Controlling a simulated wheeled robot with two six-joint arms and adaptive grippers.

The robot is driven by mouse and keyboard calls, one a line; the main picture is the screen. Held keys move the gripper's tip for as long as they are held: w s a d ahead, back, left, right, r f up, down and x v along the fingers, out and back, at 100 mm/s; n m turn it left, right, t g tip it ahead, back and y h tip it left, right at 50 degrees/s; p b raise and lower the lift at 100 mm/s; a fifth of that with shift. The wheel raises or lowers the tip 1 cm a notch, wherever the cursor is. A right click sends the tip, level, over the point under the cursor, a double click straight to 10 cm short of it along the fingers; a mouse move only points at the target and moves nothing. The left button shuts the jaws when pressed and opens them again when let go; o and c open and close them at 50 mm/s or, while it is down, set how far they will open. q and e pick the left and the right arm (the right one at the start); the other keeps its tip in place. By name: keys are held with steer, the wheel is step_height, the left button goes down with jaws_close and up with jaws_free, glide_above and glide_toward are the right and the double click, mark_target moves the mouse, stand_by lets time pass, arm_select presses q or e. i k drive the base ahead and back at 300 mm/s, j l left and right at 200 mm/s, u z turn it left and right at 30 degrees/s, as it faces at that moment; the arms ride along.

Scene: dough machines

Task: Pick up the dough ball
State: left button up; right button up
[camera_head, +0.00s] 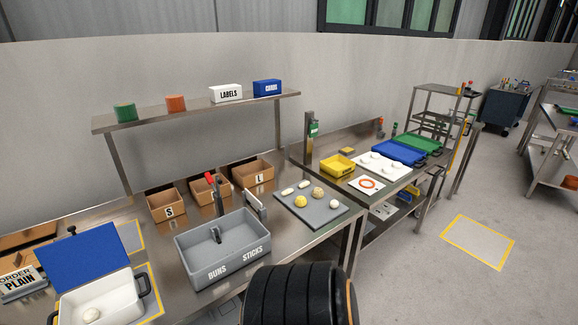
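A pale dough ball (91,315) lies in a white container (70,308) with black handles at the bottom left. More rounded pieces lie on a grey tray (318,221) on the bench: a yellowish ball (300,201), a tan ball (318,193) and a whitish ball (334,204). Elongated pale pieces (288,191) lie beside them. I cannot tell which ball the task means. Neither gripper can be made out. A black ribbed part at the bottom centre looks like part of my own body.
A grey bin (228,255) marked BUNS and STICKS stands on the steel bench. Cardboard boxes (166,205) stand behind it. A blue board (83,262) rises behind the white container. A yellow bin (338,165) and blue tray (398,152) are farther right. The right floor is open.

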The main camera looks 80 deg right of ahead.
mark_target(334, 204)
steer(key=k+j+z, duration=0.1)
steer(key=z, duration=2.9)
steer(key=u, duration=2)
steer(key=z, duration=2)
steer(key=i+l+u, duration=0.25)
steer(key=i, duration=0.3)
steer(key=i+l+u, duration=0.25)
steer(key=i, duration=0.3)
steer(key=i+l+u, duration=0.3)
steer(key=i, duration=0.2)
